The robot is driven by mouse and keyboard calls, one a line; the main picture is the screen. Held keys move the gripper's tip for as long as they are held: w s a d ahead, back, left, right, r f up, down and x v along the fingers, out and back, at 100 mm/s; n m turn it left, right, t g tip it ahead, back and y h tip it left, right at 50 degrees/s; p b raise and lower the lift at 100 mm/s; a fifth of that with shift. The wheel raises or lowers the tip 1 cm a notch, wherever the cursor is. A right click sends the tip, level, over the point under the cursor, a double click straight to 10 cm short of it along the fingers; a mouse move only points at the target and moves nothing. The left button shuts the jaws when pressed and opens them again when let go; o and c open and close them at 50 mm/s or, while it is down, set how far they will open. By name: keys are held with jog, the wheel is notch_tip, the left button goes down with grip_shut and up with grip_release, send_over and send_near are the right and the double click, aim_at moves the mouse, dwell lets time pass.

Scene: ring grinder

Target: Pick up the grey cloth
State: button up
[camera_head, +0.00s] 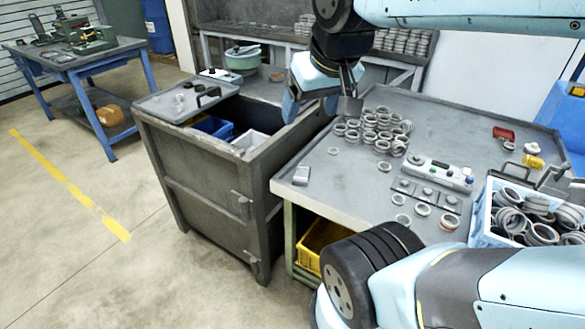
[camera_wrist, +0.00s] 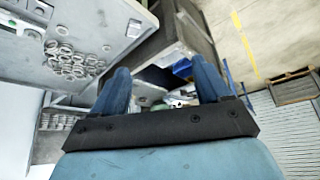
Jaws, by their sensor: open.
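I cannot pick out the grey cloth for certain in either view. A small light grey item (camera_head: 301,175) lies near the left edge of the grey worktable (camera_head: 335,200); I cannot tell whether it is folded cloth or a solid block. It also seems to show in the wrist view (camera_wrist: 134,28). My gripper (camera_head: 320,108) is in the air above the gap between the worktable and the dark bin, behind the small item. In the wrist view its two blue fingers (camera_wrist: 160,68) are apart, with nothing held between them.
Metal rings (camera_head: 375,130) lie on the worktable, with a control box (camera_head: 438,174) nearer me. A blue crate of rings (camera_head: 478,215) stands at the right. Open floor lies left.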

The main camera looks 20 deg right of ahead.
jog(key=w+d+f+m, duration=0.15)
jog(key=w+f, duration=0.25)
jog(key=w, duration=0.5)
jog(key=m+g+h, duration=0.2)
jog(key=m, duration=0.3)
send_over(302, 172)
jog(key=s+a, duration=0.1)
jog(key=s, duration=0.1)
notch_tip(302, 172, down, 36)
jog(key=shift+s+a+r, duration=0.1)
jog(key=shift+a+r, duration=0.05)
jog(key=shift+r, duration=0.1)
jog(key=shift+h, duration=0.3)
jog(key=shift+w+x, duration=0.15)
jog(key=shift+x, duration=1.15)
jog(key=shift+w+x, duration=0.15)
jog(key=shift+x, duration=1.15)
jog(key=shift+c, duration=0.4)
jog(key=c, duration=0.7)
